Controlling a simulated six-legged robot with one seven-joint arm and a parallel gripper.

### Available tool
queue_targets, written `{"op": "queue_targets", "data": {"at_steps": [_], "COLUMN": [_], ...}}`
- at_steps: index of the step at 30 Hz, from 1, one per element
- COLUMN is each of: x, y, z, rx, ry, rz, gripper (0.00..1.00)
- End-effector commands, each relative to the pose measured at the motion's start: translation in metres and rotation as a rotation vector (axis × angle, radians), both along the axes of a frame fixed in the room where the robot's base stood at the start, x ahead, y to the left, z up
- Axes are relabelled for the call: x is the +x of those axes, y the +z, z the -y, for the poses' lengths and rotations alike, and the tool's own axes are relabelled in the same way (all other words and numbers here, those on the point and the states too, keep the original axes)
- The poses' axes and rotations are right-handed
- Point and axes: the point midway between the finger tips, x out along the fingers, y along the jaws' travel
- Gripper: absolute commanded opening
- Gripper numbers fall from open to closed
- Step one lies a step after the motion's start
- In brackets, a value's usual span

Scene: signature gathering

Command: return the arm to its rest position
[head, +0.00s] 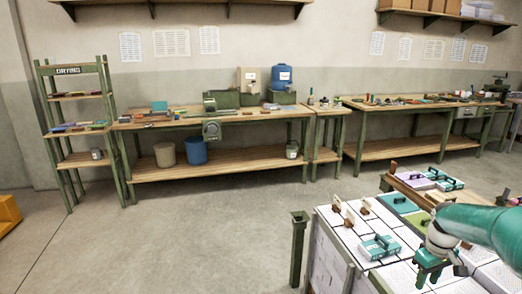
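My arm (480,228) is teal and reaches in from the right edge in the head view. My gripper (432,272) is green and points down over the white-topped table at the lower right. Its fingers are small and partly hidden by the wrist, so I cannot tell whether they are open or shut. A teal and white block with a handle (380,247) sits on the table to the left of the gripper, apart from it.
Small brown upright pieces (349,217) stand on the white table. A wooden tray (399,187) with handled blocks lies behind. A dark green post (298,250) stands left of the table. Workbenches (215,165) and a drying rack (75,125) line the wall. The floor (190,235) between is clear.

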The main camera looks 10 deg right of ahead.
Motion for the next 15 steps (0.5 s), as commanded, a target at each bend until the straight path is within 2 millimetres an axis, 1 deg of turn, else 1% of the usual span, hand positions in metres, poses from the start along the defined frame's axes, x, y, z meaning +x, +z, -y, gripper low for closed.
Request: {"op": "queue_targets", "data": {"at_steps": [1, 2, 3, 7, 9, 11, 15], "x": [0.006, 0.009, 0.011, 0.014, 0.012, 0.009, -0.006], "y": [0.012, 0.018, 0.027, 0.056, 0.07, 0.082, 0.107], "z": [-0.019, -0.031, -0.047, -0.101, -0.13, -0.153, -0.205], "rx": [-0.025, -0.038, -0.06, -0.12, -0.149, -0.17, -0.205], "ry": [0.015, 0.018, 0.022, 0.025, 0.022, 0.018, 0.003], "rz": [-0.003, -0.005, -0.006, 0.006, 0.023, 0.043, 0.102], "gripper": [0.36, 0.36, 0.36, 0.36, 0.36, 0.36, 0.36]}}
